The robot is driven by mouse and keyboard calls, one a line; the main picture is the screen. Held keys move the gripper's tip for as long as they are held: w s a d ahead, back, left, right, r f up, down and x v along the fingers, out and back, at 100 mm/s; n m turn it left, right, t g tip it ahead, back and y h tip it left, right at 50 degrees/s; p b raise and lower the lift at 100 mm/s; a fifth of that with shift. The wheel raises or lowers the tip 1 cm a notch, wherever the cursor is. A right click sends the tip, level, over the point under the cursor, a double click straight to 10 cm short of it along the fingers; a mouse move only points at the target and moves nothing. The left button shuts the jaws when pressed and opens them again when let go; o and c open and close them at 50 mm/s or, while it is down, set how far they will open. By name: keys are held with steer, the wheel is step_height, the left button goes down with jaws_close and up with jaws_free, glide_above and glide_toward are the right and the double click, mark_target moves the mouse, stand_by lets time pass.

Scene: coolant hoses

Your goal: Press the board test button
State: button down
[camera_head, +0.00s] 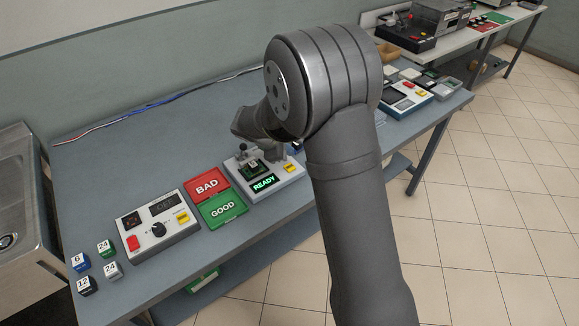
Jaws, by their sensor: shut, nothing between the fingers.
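The board test fixture (284,187) is a light grey box near the table's front edge, its small screen (264,183) lit green with "READY". A dark green board (251,169) sits in it under a grey clamp with a dark knob (243,147). A yellow patch (290,168) is on the fixture's right side; I cannot tell whether it is the button or a label. My gripper (268,153) is mostly hidden below my wrist, over the back of the fixture. The little that shows looks shut and empty. Contact with the fixture cannot be seen.
A red BAD pad (207,185) and green GOOD pad (222,209) lie left of the fixture. Further left are a power unit (158,225) and several numbered cubes (106,248). Another device (405,98) stands behind my arm. The table (120,165) is clear at the back left.

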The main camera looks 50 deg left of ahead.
mark_target(288, 167)
steer(key=shift+f, duration=1.7)
steer(key=shift+f, duration=0.15)
stand_by(0.7)
steer(key=shift+f, duration=0.3)
steer(key=shift+f, duration=0.4)
stand_by(0.5)
steer(key=shift+r, duration=0.85)
steer(key=shift+r, duration=0.1)
steer(key=shift+r, duration=2.4)
steer(key=shift+f, duration=0.1)
